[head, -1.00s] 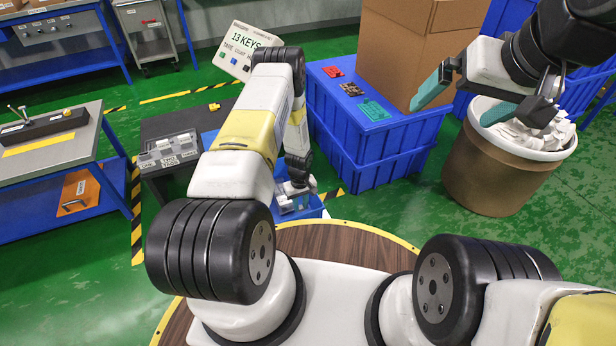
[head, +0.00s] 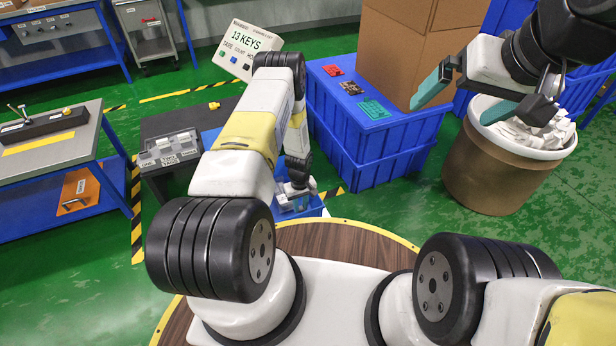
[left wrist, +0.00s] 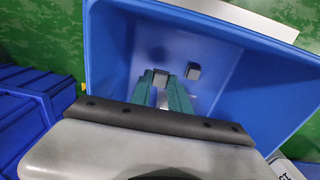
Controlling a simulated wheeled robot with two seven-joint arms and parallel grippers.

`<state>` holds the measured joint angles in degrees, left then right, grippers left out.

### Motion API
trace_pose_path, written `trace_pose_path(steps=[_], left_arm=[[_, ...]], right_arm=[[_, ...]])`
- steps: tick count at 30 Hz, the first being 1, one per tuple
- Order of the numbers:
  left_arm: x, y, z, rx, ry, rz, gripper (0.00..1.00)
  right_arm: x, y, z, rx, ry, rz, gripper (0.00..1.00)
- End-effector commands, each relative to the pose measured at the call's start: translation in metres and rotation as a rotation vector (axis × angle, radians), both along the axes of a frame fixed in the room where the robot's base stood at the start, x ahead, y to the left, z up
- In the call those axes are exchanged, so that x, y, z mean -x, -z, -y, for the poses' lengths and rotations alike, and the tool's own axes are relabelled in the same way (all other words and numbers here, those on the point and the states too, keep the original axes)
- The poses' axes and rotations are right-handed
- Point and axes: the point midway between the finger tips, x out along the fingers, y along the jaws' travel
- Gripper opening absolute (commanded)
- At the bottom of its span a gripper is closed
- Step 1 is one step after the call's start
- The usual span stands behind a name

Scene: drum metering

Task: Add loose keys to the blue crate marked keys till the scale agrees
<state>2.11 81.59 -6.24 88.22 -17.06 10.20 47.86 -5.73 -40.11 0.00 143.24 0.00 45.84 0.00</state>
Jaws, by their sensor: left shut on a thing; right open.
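The blue crate (head: 318,205) is largely hidden by my left arm in the head view. In the left wrist view its blue wall (left wrist: 240,60) fills most of the picture. My left gripper (head: 296,197) is at the crate; in the left wrist view its green fingers (left wrist: 164,88) point into it, shut on a small grey key (left wrist: 160,77) partly hidden between them. Another grey key (left wrist: 193,71) shows beside the fingertips. The scale display (head: 248,50) reads 13 KEYS. My right gripper (head: 465,97) is open and empty, at the left of the brown drum (head: 490,180).
The drum holds many white pieces (head: 530,135). Stacked blue crates (head: 360,140) carry red, dark and green items and a cardboard box (head: 410,50). A grey open container (head: 170,148) stands left of my left arm. A workbench (head: 50,150) is at far left.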

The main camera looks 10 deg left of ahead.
Motion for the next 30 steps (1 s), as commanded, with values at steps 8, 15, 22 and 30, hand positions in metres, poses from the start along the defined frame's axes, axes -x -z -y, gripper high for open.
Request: trace_pose_path(steps=[8,15,22,30], left_arm=[[0.000,0.004,0.000,0.000,0.000,0.000,0.00],[0.000,0.008,0.000,0.000,0.000,0.000,0.00],[0.000,0.012,0.000,0.000,0.000,0.000,0.00],[0.000,0.012,0.000,0.000,0.000,0.000,0.26]], right_arm=[[0.000,0.000,0.000,0.000,0.000,0.000,1.00],[0.000,0.000,0.000,0.000,0.000,0.000,1.00],[0.000,0.000,0.000,0.000,0.000,0.000,1.00],[0.000,0.000,0.000,0.000,0.000,0.000,1.00]])
